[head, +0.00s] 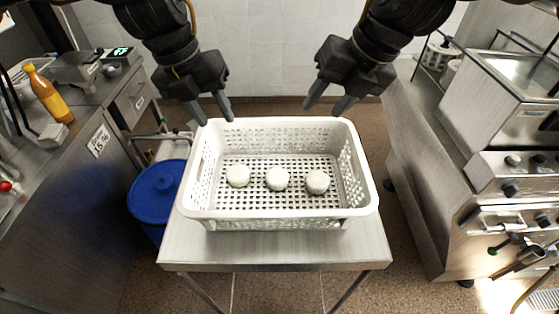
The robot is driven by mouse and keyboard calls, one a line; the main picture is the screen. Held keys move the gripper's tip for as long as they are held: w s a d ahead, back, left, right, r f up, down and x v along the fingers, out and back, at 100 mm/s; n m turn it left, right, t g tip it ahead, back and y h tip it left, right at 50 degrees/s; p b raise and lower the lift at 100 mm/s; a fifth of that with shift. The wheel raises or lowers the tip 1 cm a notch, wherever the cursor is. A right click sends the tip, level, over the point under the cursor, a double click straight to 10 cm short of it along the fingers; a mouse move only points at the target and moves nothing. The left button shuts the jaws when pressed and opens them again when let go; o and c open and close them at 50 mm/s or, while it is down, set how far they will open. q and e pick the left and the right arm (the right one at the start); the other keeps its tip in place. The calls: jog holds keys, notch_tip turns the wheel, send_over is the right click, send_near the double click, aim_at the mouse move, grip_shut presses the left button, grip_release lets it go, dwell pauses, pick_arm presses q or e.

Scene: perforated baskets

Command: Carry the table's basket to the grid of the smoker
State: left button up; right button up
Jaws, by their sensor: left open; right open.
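A white perforated basket (280,222) stands upright on a small steel table (345,248) in the middle of the view. Three round whitish pieces (277,179) lie in a row on its floor. My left gripper (215,116) is open and empty above the basket's back left corner. My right gripper (322,107) is open and empty above or behind the back rim, right of the middle. I cannot tell whether any fingertip touches the rim. I cannot make out a smoker grid for certain.
A steel counter on the left carries a yellow-orange bottle (48,95) and a scale (77,67). A blue lidded bin (157,190) stands between that counter and the table. Steel cooking equipment (505,170) with knobs stands on the right. Floor shows between it and the table.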

aim_at(192, 159)
pick_arm(q)
jog(key=s+a+n+y+p, duration=0.1)
jog(key=a+y, duration=0.1)
jog(key=a, duration=0.4)
jog(key=shift+s+a+r+g+y, duration=0.2)
jog(key=shift+r+g+y, duration=0.1)
jog(key=shift+r+y, duration=0.1)
pick_arm(e)
jog(key=s+d+f+g+h, duration=0.1)
jog(key=d+f+h, duration=0.3)
jog(key=d, duration=0.5)
jog(key=shift+s+m, duration=0.3)
jog(key=shift+m, duration=0.1)
pick_arm(q)
jog(key=shift+f, duration=0.1)
pick_arm(e)
jog(key=shift+d+f, duration=0.1)
jog(key=shift+f, duration=0.05)
jog(key=shift+f, duration=0.3)
pick_arm(q)
notch_tip(192, 159, down, 11)
jog(key=shift+d+r, duration=0.1)
jog(key=shift+r, duration=0.1)
pick_arm(e)
jog(key=f, duration=0.3)
jog(key=w+f, duration=0.1)
jog(key=f, duration=0.6)
jog(key=shift+w, duration=0.25)
jog(key=shift+r, duration=0.1)
